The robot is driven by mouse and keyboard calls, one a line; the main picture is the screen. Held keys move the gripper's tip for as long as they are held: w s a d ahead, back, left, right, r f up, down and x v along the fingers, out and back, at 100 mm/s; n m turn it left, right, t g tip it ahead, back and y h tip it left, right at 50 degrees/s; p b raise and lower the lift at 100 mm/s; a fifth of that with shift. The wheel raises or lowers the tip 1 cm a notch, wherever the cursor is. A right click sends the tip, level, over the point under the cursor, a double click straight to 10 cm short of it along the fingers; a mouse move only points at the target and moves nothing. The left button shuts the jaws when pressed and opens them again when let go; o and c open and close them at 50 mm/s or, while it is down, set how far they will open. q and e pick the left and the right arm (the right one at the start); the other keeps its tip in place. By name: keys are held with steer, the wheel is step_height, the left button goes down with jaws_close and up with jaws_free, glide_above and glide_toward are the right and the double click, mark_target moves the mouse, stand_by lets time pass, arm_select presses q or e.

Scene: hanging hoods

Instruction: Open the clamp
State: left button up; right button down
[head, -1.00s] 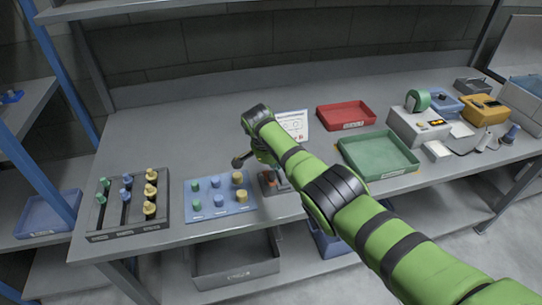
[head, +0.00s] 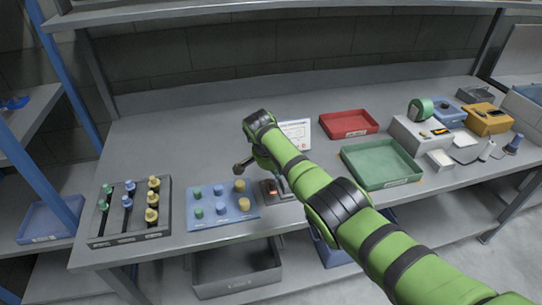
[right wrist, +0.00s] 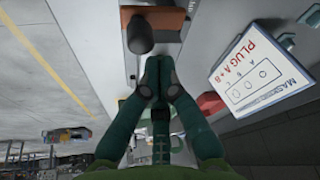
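The clamp (head: 272,190) sits near the table's front edge, right of the blue peg board; it has a grey base, an orange-red part and a dark handle knob (head: 240,168) sticking out to the left. In the right wrist view the knob (right wrist: 140,34) and an orange-brown block (right wrist: 168,22) lie just beyond my fingertips. My right gripper (right wrist: 158,62) has its fingertips together with nothing seen between them. In the head view my right gripper (head: 262,160) is partly hidden by my arm, close to the right of the knob. My left gripper is out of view.
A blue board with pegs (head: 222,206) and a dark peg rack (head: 130,212) stand left of the clamp. A white instruction sign (head: 297,133) stands behind it. A green tray (head: 380,164) and a red tray (head: 349,123) are to the right. The back left of the table is clear.

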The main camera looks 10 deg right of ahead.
mark_target(270, 193)
steer(key=v, duration=1.1)
steer(key=shift+s, duration=0.15)
